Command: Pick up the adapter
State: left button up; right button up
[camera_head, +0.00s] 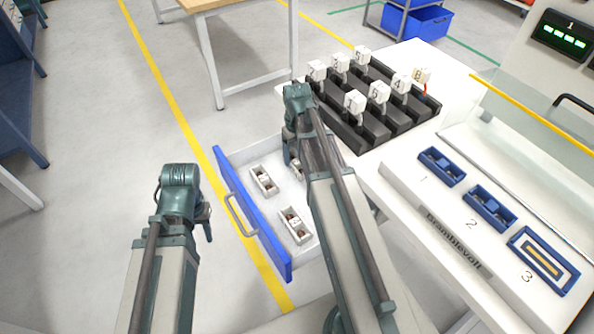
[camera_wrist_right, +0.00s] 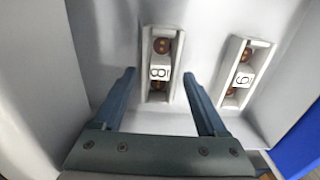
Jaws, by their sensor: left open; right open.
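Small white adapters with brown round ends lie in an open drawer (camera_head: 282,258). In the head view one adapter (camera_head: 263,180) is near the blue front and another (camera_head: 296,225) is closer to me. In the right wrist view an adapter marked 8 (camera_wrist_right: 161,62) lies ahead of and between the fingers of my open right gripper (camera_wrist_right: 159,74). A second adapter (camera_wrist_right: 243,72), its mark 6 or 9, lies right of the fingers. My right gripper (camera_head: 292,158) hangs over the drawer, empty, partly hidden by its arm. My left gripper (camera_head: 207,226) is open and empty, left of the drawer.
A black rack (camera_head: 365,130) with several white numbered plugs stands on the white bench behind the drawer. A panel with blue sockets (camera_head: 490,208) numbered 1 to 3 is at right. The drawer's blue front (camera_head: 250,212) and walls edge the space.

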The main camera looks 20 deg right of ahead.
aim_at(297, 161)
notch_tip(297, 161, down, 2)
jog(key=shift+f+b, duration=0.1)
jog(key=shift+b, duration=0.45)
pick_arm(q)
jog(key=shift+f, duration=0.95)
pick_arm(e)
grip_shut()
pick_arm(q)
jog(key=shift+r, duration=0.15)
pick_arm(e)
jog(key=shift+r, duration=0.25)
pick_arm(q)
notch_tip(297, 161, up, 18)
jog(key=p, duration=1.8)
pick_arm(e)
notch_tip(297, 161, up, 18)
